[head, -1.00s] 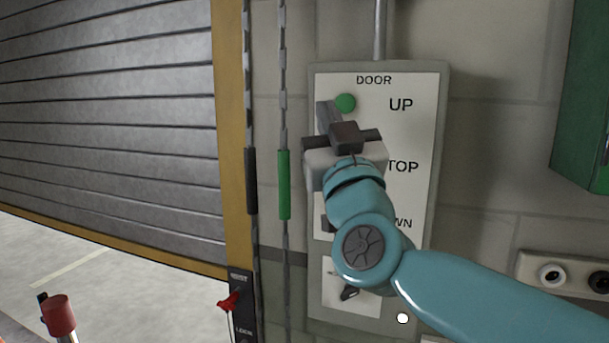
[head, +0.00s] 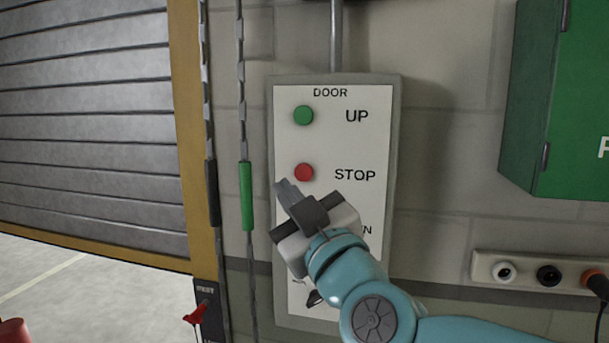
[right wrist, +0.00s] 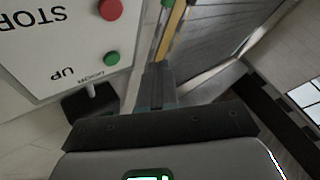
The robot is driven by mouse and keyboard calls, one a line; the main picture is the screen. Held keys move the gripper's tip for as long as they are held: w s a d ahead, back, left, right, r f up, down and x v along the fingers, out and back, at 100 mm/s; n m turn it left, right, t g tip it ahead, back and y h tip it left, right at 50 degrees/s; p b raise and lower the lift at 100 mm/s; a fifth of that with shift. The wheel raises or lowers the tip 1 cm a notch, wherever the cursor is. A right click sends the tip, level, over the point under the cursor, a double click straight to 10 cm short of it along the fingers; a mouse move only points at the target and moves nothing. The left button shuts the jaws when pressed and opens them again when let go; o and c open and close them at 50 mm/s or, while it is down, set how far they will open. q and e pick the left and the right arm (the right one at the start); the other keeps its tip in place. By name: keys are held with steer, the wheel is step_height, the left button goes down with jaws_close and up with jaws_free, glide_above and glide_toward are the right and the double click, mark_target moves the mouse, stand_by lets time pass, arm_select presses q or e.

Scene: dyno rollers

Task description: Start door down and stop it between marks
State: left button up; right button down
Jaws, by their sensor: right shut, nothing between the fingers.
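The grey slatted roller door (head: 90,120) stands partly lowered at the left in the head view, its yellow bottom edge (head: 95,252) above the floor. No marks for its height can be made out. The door panel (head: 387,130) carries a green UP button (head: 303,115) and a red STOP button (head: 304,172). My right gripper (head: 286,190) is shut and empty, its tips just below and left of STOP. It hides the DOWN button. In the right wrist view the fingers (right wrist: 158,85) are together, apart from the red (right wrist: 110,9) and green (right wrist: 111,58) buttons. My left gripper is out of view.
Two hanging chains, one with a green sleeve (head: 246,195), run between the door frame and the panel. At the right are a green cabinet (head: 575,100) and a socket strip (head: 525,272).

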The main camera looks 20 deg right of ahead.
mark_target(303, 181)
steer(key=w+d+b, duration=0.1)
steer(key=w, duration=0.1)
steer(key=w+d+b, duration=0.1)
steer(key=w+d, duration=0.1)
steer(key=w, duration=0.1)
steer(key=w+d+b, duration=0.1)
steer(key=w+b, duration=0.1)
steer(key=shift+w+d+f, duration=0.15)
steer(key=shift+w+f, duration=0.05)
steer(key=shift+s+r, duration=0.15)
steer(key=shift+s, duration=0.15)
steer(key=shift+w, duration=0.25)
steer(key=shift+s, duration=0.2)
steer(key=shift+w, duration=0.15)
